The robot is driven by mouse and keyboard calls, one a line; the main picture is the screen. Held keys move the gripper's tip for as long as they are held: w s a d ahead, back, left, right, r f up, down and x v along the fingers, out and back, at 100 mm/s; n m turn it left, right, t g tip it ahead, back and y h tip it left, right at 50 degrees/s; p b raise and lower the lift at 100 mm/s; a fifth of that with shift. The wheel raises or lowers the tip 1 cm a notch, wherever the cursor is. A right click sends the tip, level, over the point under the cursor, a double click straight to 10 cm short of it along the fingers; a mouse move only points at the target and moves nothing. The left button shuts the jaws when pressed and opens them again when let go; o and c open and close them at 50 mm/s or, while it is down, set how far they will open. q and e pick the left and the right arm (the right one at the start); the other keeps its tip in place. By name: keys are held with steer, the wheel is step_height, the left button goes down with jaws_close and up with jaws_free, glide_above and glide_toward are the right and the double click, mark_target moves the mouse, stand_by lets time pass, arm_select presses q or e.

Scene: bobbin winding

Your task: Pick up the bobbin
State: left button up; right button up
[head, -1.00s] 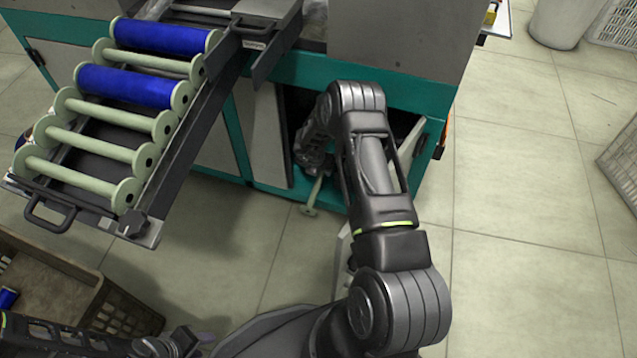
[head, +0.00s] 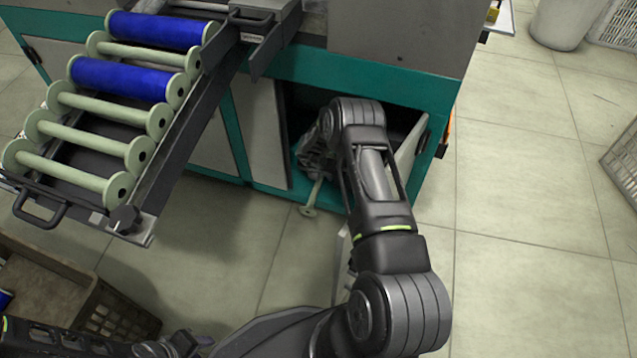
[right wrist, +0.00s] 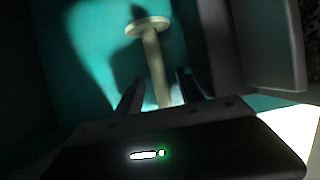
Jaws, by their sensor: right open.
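A pale green empty bobbin (head: 311,198) sticks out of the open lower cabinet of the machine, its flanged near end low at the opening. In the head view my right gripper (head: 313,160) is inside the cabinet opening at the bobbin's upper part, partly hidden by shadow and my wrist. In the right wrist view the bobbin (right wrist: 153,62) runs down between the two dark fingers of my right gripper (right wrist: 160,78). The fingers are open, one on each side of its shaft. Its lower end is hidden there.
A sloping rack (head: 180,175) at the left holds several bobbins, two wound in blue and others empty. The cabinet's teal frame (head: 258,186) and open door (head: 411,150) flank my right arm. A brown crate (head: 40,275) stands lower left.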

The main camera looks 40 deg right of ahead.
steer(key=shift+c, duration=0.3)
jaws_close()
